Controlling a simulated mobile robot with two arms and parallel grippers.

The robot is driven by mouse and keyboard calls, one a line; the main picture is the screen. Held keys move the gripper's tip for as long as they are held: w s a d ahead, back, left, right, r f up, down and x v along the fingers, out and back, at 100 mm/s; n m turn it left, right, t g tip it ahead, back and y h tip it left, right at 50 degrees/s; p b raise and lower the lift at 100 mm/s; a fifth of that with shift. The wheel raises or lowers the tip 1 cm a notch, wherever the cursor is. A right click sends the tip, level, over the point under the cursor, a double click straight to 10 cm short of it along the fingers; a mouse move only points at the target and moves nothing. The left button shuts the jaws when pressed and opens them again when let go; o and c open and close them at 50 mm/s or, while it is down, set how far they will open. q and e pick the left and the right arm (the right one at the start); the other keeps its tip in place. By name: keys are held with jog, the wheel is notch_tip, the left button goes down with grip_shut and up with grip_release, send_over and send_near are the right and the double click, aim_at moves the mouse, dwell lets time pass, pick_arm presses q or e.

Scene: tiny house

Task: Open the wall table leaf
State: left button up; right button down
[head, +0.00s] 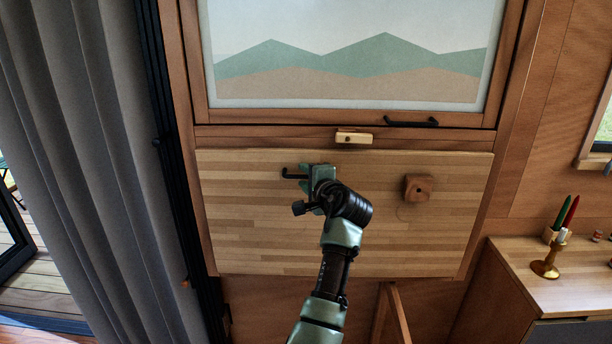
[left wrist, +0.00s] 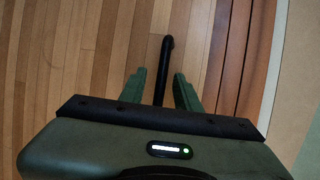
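The wall table leaf (head: 250,235) is a light striped wooden panel hanging flat against the wall below a framed picture panel. A small wooden latch with a pale face (head: 353,138) sits just above its top edge. A black bar handle (head: 293,176) is on the leaf's upper left part; it also shows in the left wrist view (left wrist: 165,62). My left gripper (head: 312,174) is at this handle. In the left wrist view, its green fingers (left wrist: 160,88) are apart, with the bar between them and gaps on both sides. My right gripper is in neither view.
A wooden block (head: 418,188) sticks out from the leaf's right half. A slanted wooden support (head: 394,315) stands below the leaf. A grey curtain (head: 90,150) hangs at left. A counter (head: 565,268) with a brass candlestick (head: 547,262) is at right.

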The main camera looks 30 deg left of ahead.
pick_arm(q)
grip_shut()
dwell(1.4)
